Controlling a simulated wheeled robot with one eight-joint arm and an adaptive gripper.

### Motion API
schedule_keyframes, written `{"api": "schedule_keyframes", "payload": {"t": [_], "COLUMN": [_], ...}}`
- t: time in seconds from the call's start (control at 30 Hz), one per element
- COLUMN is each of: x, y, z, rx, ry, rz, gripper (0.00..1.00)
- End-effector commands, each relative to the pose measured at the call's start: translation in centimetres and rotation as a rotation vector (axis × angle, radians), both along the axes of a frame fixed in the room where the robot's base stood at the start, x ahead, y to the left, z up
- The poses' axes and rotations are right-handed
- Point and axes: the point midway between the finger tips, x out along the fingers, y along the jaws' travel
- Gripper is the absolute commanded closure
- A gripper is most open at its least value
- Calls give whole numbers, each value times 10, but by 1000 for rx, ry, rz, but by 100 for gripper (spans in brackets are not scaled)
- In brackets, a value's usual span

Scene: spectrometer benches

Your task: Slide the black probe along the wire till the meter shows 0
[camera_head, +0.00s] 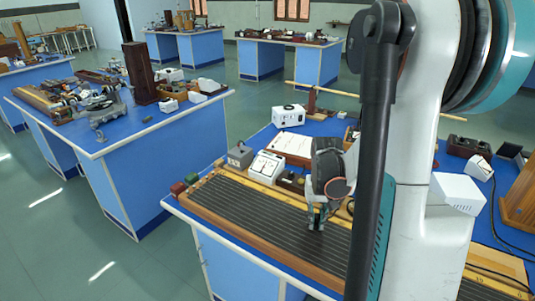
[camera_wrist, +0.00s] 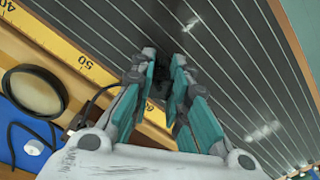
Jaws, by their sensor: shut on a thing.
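The long dark board with pale parallel wires (camera_head: 255,214) lies along the near bench, with a yellow scale along its back edge. My gripper (camera_head: 316,222) points down over the board, right of its middle in the head view. In the wrist view my gripper (camera_wrist: 163,82) is shut on the black probe (camera_wrist: 157,92), which is mostly hidden between the fingers. I cannot tell whether its tip touches a wire. The yellow scale (camera_wrist: 78,58) shows 40 and 50 there. A white sloped-face meter (camera_head: 267,167) stands behind the board; its reading is too small to tell.
A grey box (camera_head: 240,155) stands left of the meter, and red and green terminals (camera_head: 184,182) sit at the board's left end. A white box (camera_head: 288,115) stands farther back. In the wrist view a black ring (camera_wrist: 35,92) and a dark cable (camera_wrist: 95,99) lie beside the scale.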

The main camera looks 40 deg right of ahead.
Motion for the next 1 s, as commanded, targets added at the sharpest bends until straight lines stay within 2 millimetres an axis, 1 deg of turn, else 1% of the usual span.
{"api": "schedule_keyframes", "payload": {"t": [0.1,0.13,0.17,0.2,0.53,0.67,0.77,0.87,1.0], "x": [0,0,0,0,0,0,0,0,-1], "y": [0,0,0,0,0,0,0,0,1], "z": [-1,-1,-1,-1,0,7,19,37,65], "rx": [1,1,1,0,0,0,0,0,0], "ry": [1,1,1,0,0,0,0,0,0], "rz": [0,0,0,0,0,0,0,0,0], "gripper": [100,78,71,62,61,61,61,61,61]}}
